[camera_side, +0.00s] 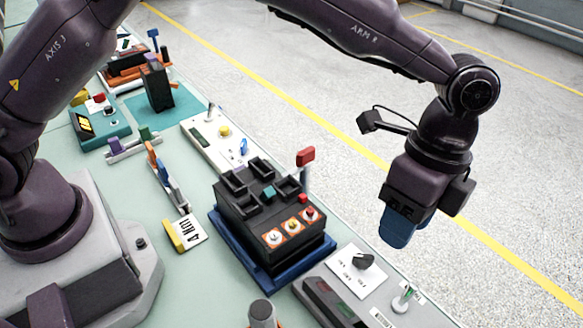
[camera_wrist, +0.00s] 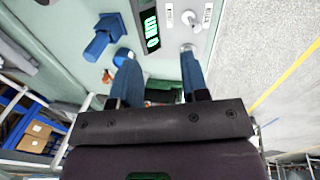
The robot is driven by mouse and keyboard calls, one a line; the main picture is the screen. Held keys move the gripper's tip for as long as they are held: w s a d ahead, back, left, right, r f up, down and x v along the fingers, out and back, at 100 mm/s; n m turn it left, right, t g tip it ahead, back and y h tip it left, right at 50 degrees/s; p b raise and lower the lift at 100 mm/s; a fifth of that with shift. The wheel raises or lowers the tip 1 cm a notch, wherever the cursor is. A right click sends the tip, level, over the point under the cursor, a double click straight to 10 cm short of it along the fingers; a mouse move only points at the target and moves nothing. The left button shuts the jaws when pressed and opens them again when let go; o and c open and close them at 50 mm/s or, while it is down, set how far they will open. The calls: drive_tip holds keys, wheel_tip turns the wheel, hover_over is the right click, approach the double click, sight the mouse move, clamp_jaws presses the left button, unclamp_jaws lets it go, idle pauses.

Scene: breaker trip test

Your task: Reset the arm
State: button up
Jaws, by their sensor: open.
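My arm reaches over from the left in the side view, and my gripper (camera_side: 397,230) hangs at the right, pointing down, beyond the bench's right edge and above the grey floor. Its blue fingers look merged from this side. In the wrist view my gripper (camera_wrist: 157,65) has its two blue fingers well apart with nothing held between them.
A black breaker box (camera_side: 262,232) with a raised red-tipped lever (camera_side: 305,157) sits on a blue base (camera_side: 228,236). A rotary knob (camera_side: 363,260) and a toggle (camera_side: 402,297) stand near the bench's front right. A teal box (camera_side: 100,125) stands far left. The floor right is clear.

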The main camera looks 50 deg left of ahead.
drive_tip(key=s+a+r+n+t, duration=0.2)
drive_tip(key=s+a+r+n, duration=0.3)
drive_tip(key=a, duration=0.5)
drive_tip(key=s+a+r+n+t, duration=0.3)
drive_tip(key=s+a+r+n, duration=0.2)
drive_tip(key=a, duration=0.6)
drive_tip(key=s+a+r+n+t, duration=0.3)
drive_tip(key=s+a+r+n, duration=0.2)
drive_tip(key=a, duration=0.5)
drive_tip(key=shift+s+a+n, duration=0.35)
drive_tip(key=shift+s+n, duration=0.75)
drive_tip(key=shift+s, duration=0.15)
